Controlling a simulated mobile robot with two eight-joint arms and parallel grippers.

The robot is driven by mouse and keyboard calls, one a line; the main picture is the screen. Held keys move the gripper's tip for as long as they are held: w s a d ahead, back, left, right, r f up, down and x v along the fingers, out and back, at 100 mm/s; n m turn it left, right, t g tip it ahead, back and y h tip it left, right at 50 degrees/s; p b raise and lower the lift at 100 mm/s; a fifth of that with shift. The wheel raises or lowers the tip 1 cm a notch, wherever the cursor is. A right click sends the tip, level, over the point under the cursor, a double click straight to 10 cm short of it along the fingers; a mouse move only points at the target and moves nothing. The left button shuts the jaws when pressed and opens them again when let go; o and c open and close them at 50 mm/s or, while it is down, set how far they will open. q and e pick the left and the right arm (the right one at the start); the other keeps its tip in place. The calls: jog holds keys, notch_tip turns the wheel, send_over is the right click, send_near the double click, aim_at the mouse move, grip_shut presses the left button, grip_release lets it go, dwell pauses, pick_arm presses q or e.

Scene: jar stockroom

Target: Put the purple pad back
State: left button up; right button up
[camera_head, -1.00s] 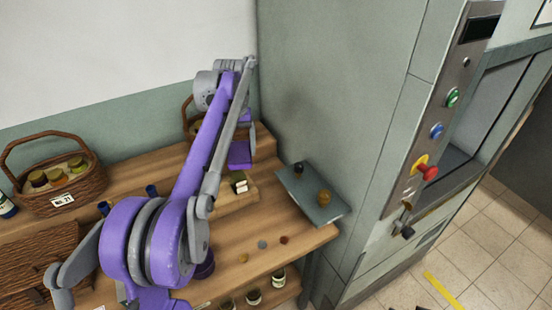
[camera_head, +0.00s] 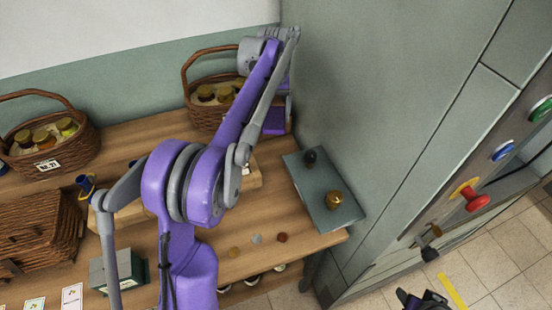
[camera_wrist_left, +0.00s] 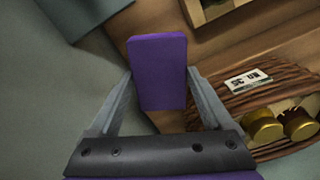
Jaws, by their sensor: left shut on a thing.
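The purple pad (camera_wrist_left: 158,70) is a flat block held between the two grey fingers of my left gripper (camera_wrist_left: 160,78). In the head view the pad (camera_head: 275,121) shows below the left gripper (camera_head: 280,108), at the back right of the wooden shelf, close to the green wall. In the wrist view the pad's broad face is toward me, with the wicker basket's label to its right. My forearm hides part of the shelf and of the basket. A dark shape at the bottom right of the head view looks like my right gripper (camera_head: 425,300); its fingers are unclear.
A wicker basket of jars (camera_head: 207,117) stands left of the pad, and another basket (camera_head: 50,163) is further left. A grey-green tray (camera_head: 347,213) bears a black and a brass piece. Small discs (camera_head: 256,239) lie in front. A button panel (camera_head: 503,150) is at the right.

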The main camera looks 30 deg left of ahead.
aim_at(274, 118)
pick_arm(q)
notch_tip(274, 118, down, 5)
jog(key=shift+r+b, duration=0.1)
jog(key=shift+b, duration=0.55)
jog(key=f, duration=0.5)
jog(key=shift+w+f, duration=0.3)
jog(key=shift+w, duration=0.05)
jog(key=shift+f, duration=2.45)
pick_arm(e)
jog(key=f, duration=0.3)
jog(key=shift+s+f, duration=0.2)
jog(key=shift+s, duration=0.05)
pick_arm(q)
jog(key=shift+f, duration=0.1)
pick_arm(e)
jog(key=shift+f, duration=0.1)
pick_arm(q)
jog(key=shift+f+b, duration=0.15)
jog(key=shift+b, duration=0.15)
jog(key=o, duration=1)
jog(key=shift+o, duration=0.4)
